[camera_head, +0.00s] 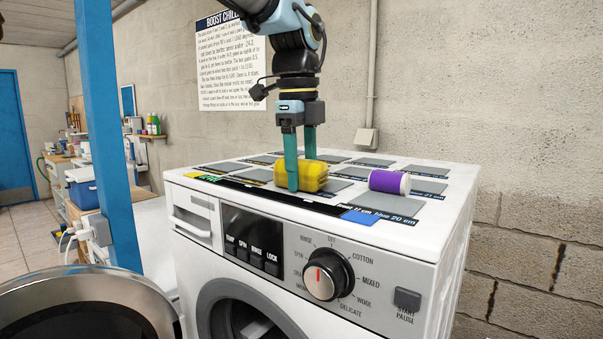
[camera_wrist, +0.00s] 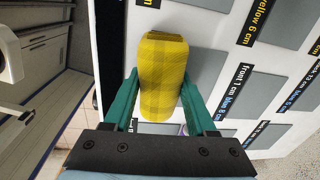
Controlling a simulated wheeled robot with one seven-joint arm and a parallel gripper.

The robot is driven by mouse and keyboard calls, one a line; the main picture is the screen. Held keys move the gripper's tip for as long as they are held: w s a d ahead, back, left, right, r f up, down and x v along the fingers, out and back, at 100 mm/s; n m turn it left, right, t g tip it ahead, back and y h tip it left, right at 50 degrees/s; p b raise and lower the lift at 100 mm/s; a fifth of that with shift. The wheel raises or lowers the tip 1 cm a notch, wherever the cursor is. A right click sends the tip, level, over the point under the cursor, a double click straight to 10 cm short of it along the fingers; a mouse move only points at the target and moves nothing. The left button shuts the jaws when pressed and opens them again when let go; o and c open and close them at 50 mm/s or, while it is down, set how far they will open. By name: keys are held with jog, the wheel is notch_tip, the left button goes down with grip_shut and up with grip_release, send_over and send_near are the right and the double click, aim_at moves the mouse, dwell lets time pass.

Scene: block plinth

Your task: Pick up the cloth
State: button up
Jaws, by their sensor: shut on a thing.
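The cloth (camera_head: 314,177) is a yellow checked bundle, folded into a rounded roll, on top of the white washing machine (camera_head: 452,190). In the wrist view the cloth (camera_wrist: 161,95) lies between the two green fingers, its far end reaching past the fingertips. My gripper (camera_head: 301,172) points straight down and is shut on the cloth, with one finger on each side. The cloth appears to be at the level of the machine's top; I cannot tell if there is a gap beneath it.
A purple roll with white ends (camera_head: 389,182) lies to the right of the cloth. Several grey labelled pads (camera_head: 386,205) cover the machine top. A blue post (camera_head: 108,130) stands at the left, and a wall is behind.

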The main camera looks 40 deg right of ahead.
aim_at(302, 159)
notch_tip(302, 159, up, 10)
jog(key=shift+f+b, duration=0.1)
jog(key=shift+b, duration=0.6)
jog(key=o, duration=0.8)
jog(key=c, duration=0.6)
jog(key=shift+c, duration=0.2)
